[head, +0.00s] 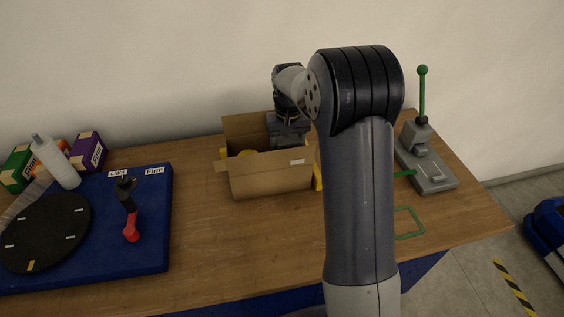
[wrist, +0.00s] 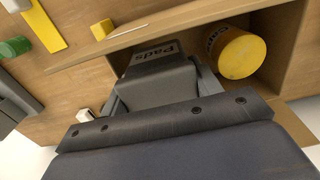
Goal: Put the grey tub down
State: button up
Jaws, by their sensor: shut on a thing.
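The grey tub (wrist: 155,78), with a dark label reading "Pads", is between the fingers of my gripper (wrist: 162,88) in the wrist view. My gripper is shut on it. In the head view my gripper (head: 289,138) points down into the right part of an open cardboard box (head: 270,182). The tub is at or inside the box opening, beside a yellow tub (wrist: 243,54) that lies in the box. The box wall hides the tub's lower part in the head view, so I cannot tell whether it touches the box floor.
Left of the box is a blue board (head: 150,240) with a black disc (head: 45,232) and a red-black handle (head: 130,215). A bottle (head: 55,162) and small cartons stand behind. A green-levered press (head: 425,160) stands right. Bare wood lies in front of the box.

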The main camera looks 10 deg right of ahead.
notch_tip(320, 180, down, 6)
jog(key=shift+r+p, duration=0.25)
jog(key=shift+p, duration=0.15)
jog(key=shift+f+b, duration=0.5)
jog(key=shift+f, duration=0.1)
jog(key=o, duration=1)
notch_tip(320, 180, up, 13)
jog(key=shift+r, duration=0.15)
